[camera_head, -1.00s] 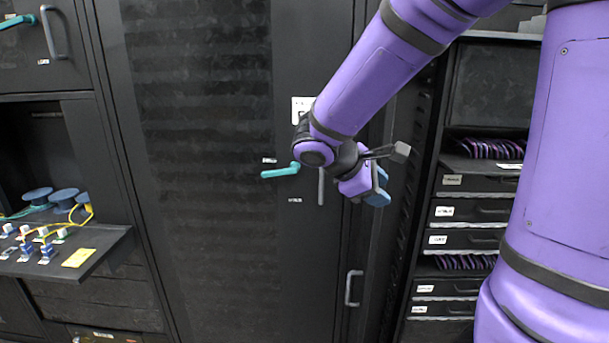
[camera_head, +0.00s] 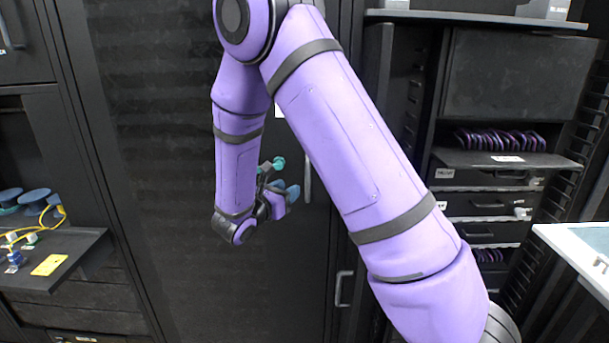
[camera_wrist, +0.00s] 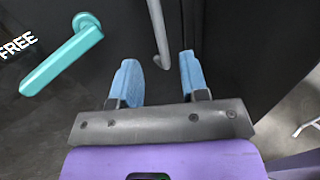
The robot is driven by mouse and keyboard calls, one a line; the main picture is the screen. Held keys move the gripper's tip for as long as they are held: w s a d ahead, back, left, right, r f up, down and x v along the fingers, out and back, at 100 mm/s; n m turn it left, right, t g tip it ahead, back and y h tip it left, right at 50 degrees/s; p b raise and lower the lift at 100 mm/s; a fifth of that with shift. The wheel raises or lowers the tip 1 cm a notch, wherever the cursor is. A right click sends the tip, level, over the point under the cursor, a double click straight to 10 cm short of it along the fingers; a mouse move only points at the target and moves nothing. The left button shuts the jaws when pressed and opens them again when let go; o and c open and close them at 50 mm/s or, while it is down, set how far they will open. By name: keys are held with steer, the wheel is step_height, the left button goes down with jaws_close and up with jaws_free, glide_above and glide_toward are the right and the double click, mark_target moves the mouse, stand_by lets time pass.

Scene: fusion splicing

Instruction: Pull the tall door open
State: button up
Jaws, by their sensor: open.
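The tall black door (camera_head: 165,190) fills the middle of the head view and looks closed. Its grey vertical bar handle (camera_wrist: 158,32) shows in the wrist view, and partly in the head view (camera_head: 308,178). A teal lever (camera_wrist: 62,58) sits to the left of the bar in the wrist view; in the head view only its end (camera_head: 278,163) shows past my arm. My gripper (camera_wrist: 155,80) has two blue fingers, open and empty. The bar's lower end lies just ahead of the gap between the fingertips. I cannot tell whether they touch. My arm hides much of the door.
A second grey handle (camera_head: 344,288) is lower on the right. A rack with drawers (camera_head: 487,203) and purple cables stands at right. A pale tabletop (camera_head: 580,250) is at the right edge. A shelf (camera_head: 50,262) with spools and yellow cable is at left.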

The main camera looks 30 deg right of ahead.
glide_above(308, 199)
steer(key=shift+w+d, duration=0.2)
steer(key=shift+w, duration=0.15)
stand_by(0.4)
jaws_close()
